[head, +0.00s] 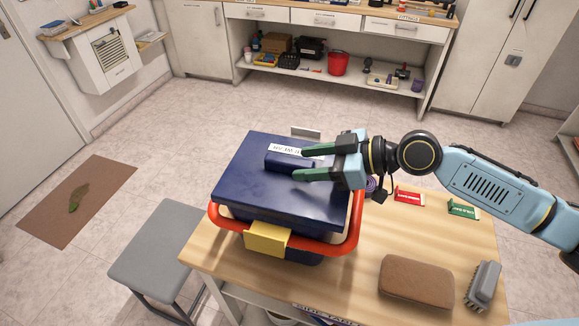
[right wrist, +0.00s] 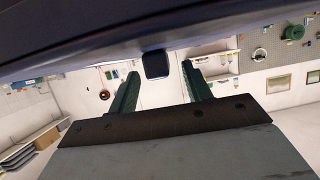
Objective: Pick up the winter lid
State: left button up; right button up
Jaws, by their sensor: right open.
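The dark blue lid (head: 250,190) lies on a box of the same color on the wooden table, with a raised blue bar handle (head: 287,160) and a white label (head: 285,149) on top. The handle's end also shows in the right wrist view (right wrist: 155,64). My right gripper (head: 303,164) is open, its green fingers at the handle's right end, one on each side in the picture. In the right wrist view the handle's end appears between the fingertips (right wrist: 160,70); contact cannot be told. A red bar (head: 352,228) and yellow latch (head: 267,239) are on the box's front. My left gripper is out of view.
The table (head: 365,280) also holds a brown block (head: 417,281), a grey brush (head: 483,286), a red packet (head: 409,196) and a green packet (head: 462,208). A grey stool (head: 157,248) stands left of the table. Floor at the back is clear.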

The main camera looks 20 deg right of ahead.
aim_at(289, 169)
jog(key=x, duration=0.3)
jog(key=shift+w+a, duration=0.1)
grip_shut()
